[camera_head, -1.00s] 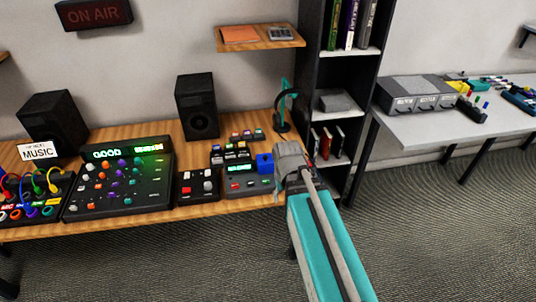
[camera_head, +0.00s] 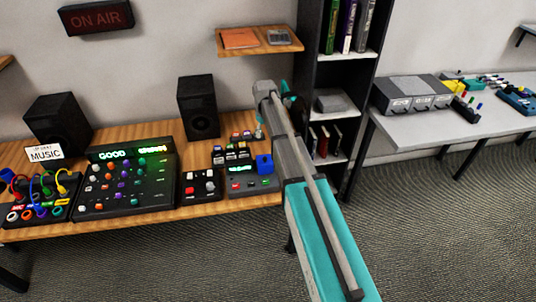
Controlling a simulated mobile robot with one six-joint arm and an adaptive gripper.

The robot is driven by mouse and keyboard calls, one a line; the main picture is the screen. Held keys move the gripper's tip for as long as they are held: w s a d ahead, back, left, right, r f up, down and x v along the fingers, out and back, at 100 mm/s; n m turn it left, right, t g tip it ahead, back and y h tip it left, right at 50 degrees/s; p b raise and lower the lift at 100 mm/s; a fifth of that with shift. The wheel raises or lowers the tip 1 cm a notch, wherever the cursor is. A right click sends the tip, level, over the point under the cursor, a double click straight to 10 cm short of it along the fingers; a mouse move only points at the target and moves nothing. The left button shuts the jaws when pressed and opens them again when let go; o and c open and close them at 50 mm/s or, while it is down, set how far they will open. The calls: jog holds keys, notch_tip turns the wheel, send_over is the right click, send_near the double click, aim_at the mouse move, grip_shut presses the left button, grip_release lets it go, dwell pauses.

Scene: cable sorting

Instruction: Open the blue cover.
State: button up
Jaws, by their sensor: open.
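The blue cover (camera_head: 264,163) is a small bright blue box shape at the right end of the desk, at the back right corner of a small dark device (camera_head: 246,184) with a green display. It is too small to tell whether it is shut or raised. My gripper (camera_head: 260,128) hangs at the end of my grey and teal arm, above and just behind the blue cover and apart from it. Only a little of the gripper shows below the wrist, and it holds nothing that I can see.
A small button box (camera_head: 199,187), a large mixer (camera_head: 126,183) and a patch panel with cables (camera_head: 40,200) stand to the left. A black speaker (camera_head: 198,108) stands behind. A headphone stand (camera_head: 287,88) is partly hidden by my arm. A dark shelf (camera_head: 364,95) rises at the right.

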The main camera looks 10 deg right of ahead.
aim_at(265, 158)
jog(key=shift+f, duration=0.2)
dwell(0.3)
notch_tip(265, 158, down, 13)
jog(key=b, duration=1.3)
jog(key=shift+f+b, duration=0.2)
jog(key=shift+b, duration=0.2)
